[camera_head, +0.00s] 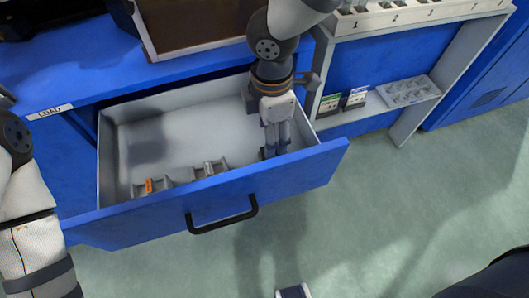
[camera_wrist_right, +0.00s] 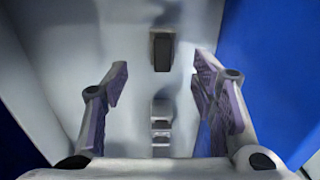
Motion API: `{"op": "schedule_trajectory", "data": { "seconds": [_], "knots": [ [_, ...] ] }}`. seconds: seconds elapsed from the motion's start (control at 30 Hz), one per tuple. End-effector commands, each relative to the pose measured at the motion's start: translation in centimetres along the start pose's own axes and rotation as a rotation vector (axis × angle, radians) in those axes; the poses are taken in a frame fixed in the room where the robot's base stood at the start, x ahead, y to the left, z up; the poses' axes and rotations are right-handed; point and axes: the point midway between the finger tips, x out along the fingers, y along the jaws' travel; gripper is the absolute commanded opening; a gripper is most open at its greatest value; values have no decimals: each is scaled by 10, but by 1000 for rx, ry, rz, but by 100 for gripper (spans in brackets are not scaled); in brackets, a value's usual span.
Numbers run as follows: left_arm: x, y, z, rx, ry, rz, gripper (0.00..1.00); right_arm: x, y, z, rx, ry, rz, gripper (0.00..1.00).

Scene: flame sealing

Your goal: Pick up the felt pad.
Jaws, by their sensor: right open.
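My right gripper (camera_head: 275,152) reaches down into the open drawer (camera_head: 160,120), at its right front corner. Nearer, a small grey piece (camera_wrist_right: 161,125) shows between the fingers. In the head view my arm and gripper seem to hide the dark block. My left arm is at the left edge; its gripper is out of view.
Grey holders (camera_head: 208,168) and an orange piece (camera_head: 149,185) lie along the drawer's front wall. The drawer's blue front (camera_head: 300,178) with a black handle (camera_head: 222,216) stands close to my right gripper. A shelf with small boxes (camera_head: 355,98) and a clear tray (camera_head: 408,91) is at right.

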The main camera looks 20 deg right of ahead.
Motion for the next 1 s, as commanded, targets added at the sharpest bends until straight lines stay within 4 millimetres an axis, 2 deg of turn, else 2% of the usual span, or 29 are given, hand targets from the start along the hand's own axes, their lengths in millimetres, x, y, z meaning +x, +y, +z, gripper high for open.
{"op": "schedule_trajectory", "data": {
  "seconds": [0.03,0.17,0.4,0.67,0.8,0.9,1.0],
  "knots": [
    [3,0,1,0,-8,0,30,11,-1,0,0,-1,-5,52],
    [5,0,2,0,-12,-1,30,26,-1,0,0,-1,-2,52],
    [12,-1,4,0,-26,-2,30,68,-4,1,0,-1,-1,52],
    [11,-1,4,1,-26,-2,30,71,-3,1,0,0,3,52],
    [11,-1,4,1,-26,-2,30,71,-3,1,0,0,3,21],
    [11,-1,4,1,-26,-2,30,71,-3,1,0,0,3,1],
    [11,-1,4,1,-26,-2,30,71,-3,1,0,0,3,1]
  ]
}}
